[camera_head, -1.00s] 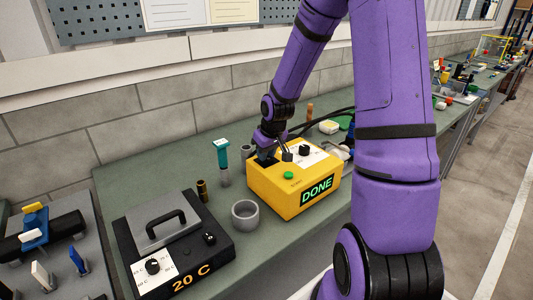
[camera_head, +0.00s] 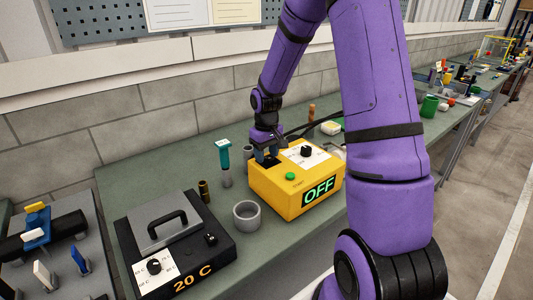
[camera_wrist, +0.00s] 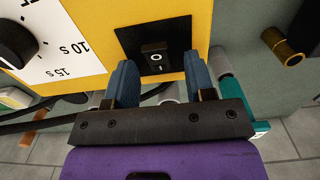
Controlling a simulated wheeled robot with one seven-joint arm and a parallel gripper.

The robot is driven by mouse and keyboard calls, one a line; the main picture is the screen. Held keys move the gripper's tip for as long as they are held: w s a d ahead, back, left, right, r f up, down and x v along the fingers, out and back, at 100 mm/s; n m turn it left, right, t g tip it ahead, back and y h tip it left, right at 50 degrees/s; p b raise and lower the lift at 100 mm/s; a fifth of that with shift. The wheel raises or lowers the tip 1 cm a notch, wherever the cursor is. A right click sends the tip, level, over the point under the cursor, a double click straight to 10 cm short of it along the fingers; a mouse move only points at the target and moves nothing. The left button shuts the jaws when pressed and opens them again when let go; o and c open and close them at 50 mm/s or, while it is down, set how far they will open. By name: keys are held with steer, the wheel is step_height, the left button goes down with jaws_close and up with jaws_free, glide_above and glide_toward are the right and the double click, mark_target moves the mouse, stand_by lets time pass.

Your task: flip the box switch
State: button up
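The yellow box (camera_head: 278,192) stands on the green bench and its display (camera_head: 319,191) reads OFF. Its black rocker switch (camera_wrist: 155,57), marked with a circle and a bar, sits in a black panel in the wrist view. My gripper (camera_head: 267,157) is over the back left of the box in the head view, and the switch is mostly hidden there. In the wrist view my gripper (camera_wrist: 160,75) has its two blue fingers spread apart, one to each side below the switch, with nothing held. Whether a fingertip touches the box cannot be told.
The box top also carries a black dial (camera_head: 306,151) and a green button (camera_head: 290,176). A grey cup (camera_head: 247,215), a brass cylinder (camera_head: 204,191) and a teal-handled tool (camera_head: 224,160) stand to its left. A black heater-like unit (camera_head: 175,245) reading 20 C is at front left.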

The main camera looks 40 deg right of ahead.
mark_target(266, 157)
step_height(266, 157, up, 11)
stand_by(0.8)
steer(key=shift+f, duration=0.1)
steer(key=s+a+r+t, duration=0.2)
steer(key=s+a+r, duration=0.6)
steer(key=s+r, duration=0.35)
steer(key=s+a+r+t, duration=0.1)
steer(key=s+a+r, duration=0.1)
steer(key=s, duration=0.6)
steer(key=s+a+r+t, duration=0.2)
steer(key=s+a, duration=0.1)
steer(key=s, duration=0.5)
steer(key=shift+r, duration=0.15)
